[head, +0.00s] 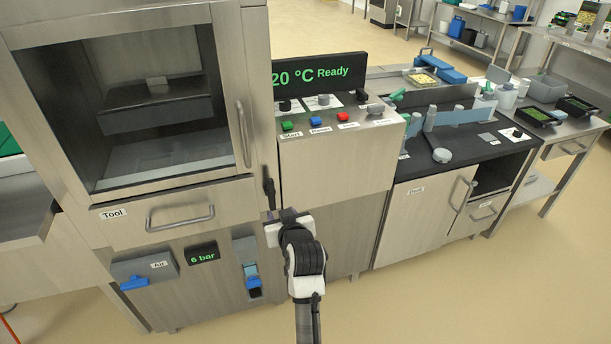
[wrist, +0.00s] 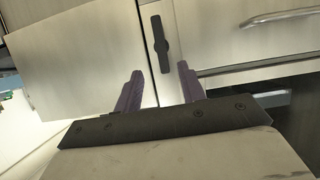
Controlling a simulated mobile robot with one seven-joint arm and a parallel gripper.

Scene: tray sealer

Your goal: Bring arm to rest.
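My arm reaches up from the bottom of the head view, with my gripper (head: 277,214) in front of the tray sealer near its tool drawer. In the wrist view, my gripper (wrist: 161,82) shows two purple fingers spread apart with nothing between them. A dark upright lever (wrist: 161,43) on a pale plate lies just beyond the fingertips. The lever (head: 268,187) also shows in the head view, just above my gripper. The fingers appear clear of it, though the exact distance is hard to tell.
The sealer's glass door (head: 160,100) is shut, above the tool drawer (head: 180,217). A control panel (head: 335,120) with coloured buttons and a display reading "20 °C Ready" stands right of it. A dark-topped deck (head: 465,150) is further right. Open floor (head: 450,290) lies at the lower right.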

